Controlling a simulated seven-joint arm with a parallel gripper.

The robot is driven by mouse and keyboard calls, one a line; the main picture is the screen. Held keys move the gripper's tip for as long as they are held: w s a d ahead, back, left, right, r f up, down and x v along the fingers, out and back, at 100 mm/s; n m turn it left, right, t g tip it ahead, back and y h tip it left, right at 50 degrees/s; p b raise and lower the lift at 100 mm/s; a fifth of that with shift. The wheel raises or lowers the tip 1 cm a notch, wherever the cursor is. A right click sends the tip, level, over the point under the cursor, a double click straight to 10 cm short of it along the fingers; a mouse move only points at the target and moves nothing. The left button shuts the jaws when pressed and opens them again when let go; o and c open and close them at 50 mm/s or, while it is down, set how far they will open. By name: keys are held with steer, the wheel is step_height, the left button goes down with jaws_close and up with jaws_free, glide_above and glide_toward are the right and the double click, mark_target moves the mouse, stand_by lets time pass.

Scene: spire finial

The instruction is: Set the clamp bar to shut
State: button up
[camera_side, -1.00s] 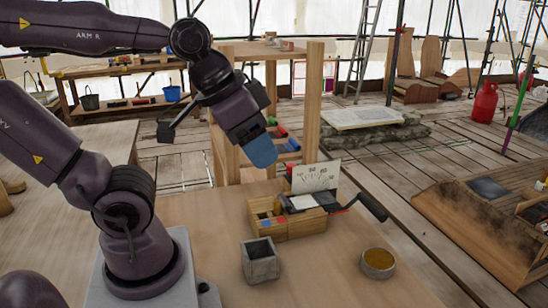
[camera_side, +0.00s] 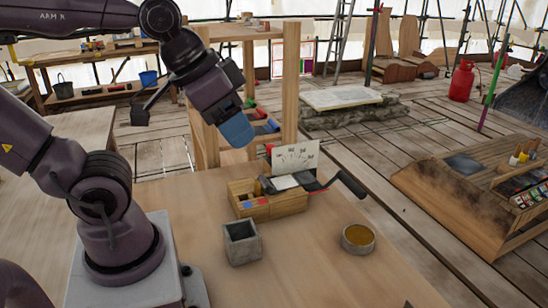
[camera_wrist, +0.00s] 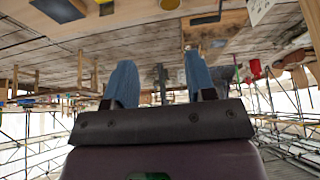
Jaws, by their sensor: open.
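A small wooden box (camera_side: 272,207) stands on the wooden table in the side view, with a white dial card (camera_side: 295,157) behind it. A dark bar with a thick black handle (camera_side: 350,185) sticks out from the box's right side; I take it for the clamp bar. I cannot tell whether it is open or shut. My gripper (camera_side: 238,130) hangs in the air above and left of the box, apart from it and the handle. In the wrist view, its two blue fingers (camera_wrist: 158,82) stand apart with nothing between them.
A square grey cup (camera_side: 241,243) and a round pot with amber contents (camera_side: 358,238) stand on the table in front of the box. A wooden post frame (camera_side: 291,85) rises behind. The table's front right is clear.

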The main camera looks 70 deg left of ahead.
steer(key=shift+o, duration=0.3)
steer(key=shift+o, duration=0.5)
steer(key=shift+a, duration=0.1)
steer(key=n+g+y, duration=0.2)
steer(key=n+y, duration=0.1)
steer(key=n, duration=0.6)
glide_toward(271, 146)
steer(key=x, duration=0.9)
steer(key=shift+a+f, duration=0.1)
steer(key=shift+f, duration=0.1)
steer(key=shift+c, duration=0.2)
